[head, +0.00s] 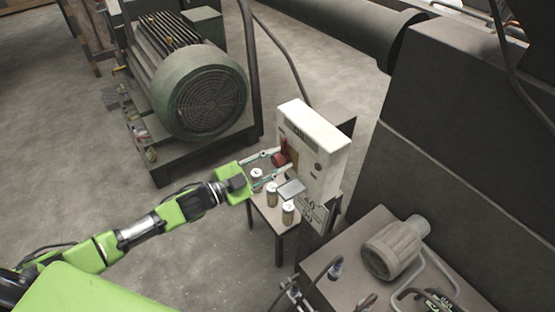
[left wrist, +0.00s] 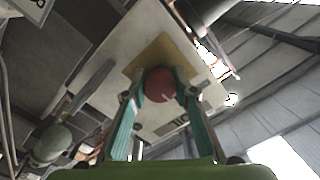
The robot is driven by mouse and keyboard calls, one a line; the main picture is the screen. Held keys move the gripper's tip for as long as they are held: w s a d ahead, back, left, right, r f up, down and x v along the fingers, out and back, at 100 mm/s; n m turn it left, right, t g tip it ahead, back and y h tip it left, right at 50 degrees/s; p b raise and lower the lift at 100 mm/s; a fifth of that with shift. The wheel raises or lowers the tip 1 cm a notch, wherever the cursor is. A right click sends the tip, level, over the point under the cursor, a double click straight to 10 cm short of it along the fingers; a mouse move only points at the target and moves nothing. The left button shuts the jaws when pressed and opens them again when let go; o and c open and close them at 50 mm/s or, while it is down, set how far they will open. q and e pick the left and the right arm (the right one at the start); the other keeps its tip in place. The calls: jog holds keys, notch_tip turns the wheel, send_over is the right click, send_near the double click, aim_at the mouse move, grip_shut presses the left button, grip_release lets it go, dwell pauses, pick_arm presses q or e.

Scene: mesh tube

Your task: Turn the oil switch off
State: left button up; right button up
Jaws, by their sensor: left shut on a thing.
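The oil switch is a red knob (head: 280,159) on the front of a cream control box (head: 320,143). The box stands on a small table (head: 272,218). My left gripper (head: 275,163) reaches in from the left and its fingers are at the knob. In the left wrist view the red knob (left wrist: 160,84) sits between the two teal fingertips, with a yellow plate (left wrist: 150,58) behind it. My left gripper is shut on the knob. The fingers hide the knob's sides. My right gripper is not in view.
Several small cans (head: 289,212) and a grey box-like item (head: 291,189) are on the small table below the knob. A large green motor (head: 205,100) stands behind left. A grey pump (head: 393,248) is at the lower right. Open floor lies left.

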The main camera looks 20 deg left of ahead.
pick_arm(q)
jog(key=o, duration=1.1)
jog(key=shift+s, duration=0.1)
jog(key=v, duration=1.2)
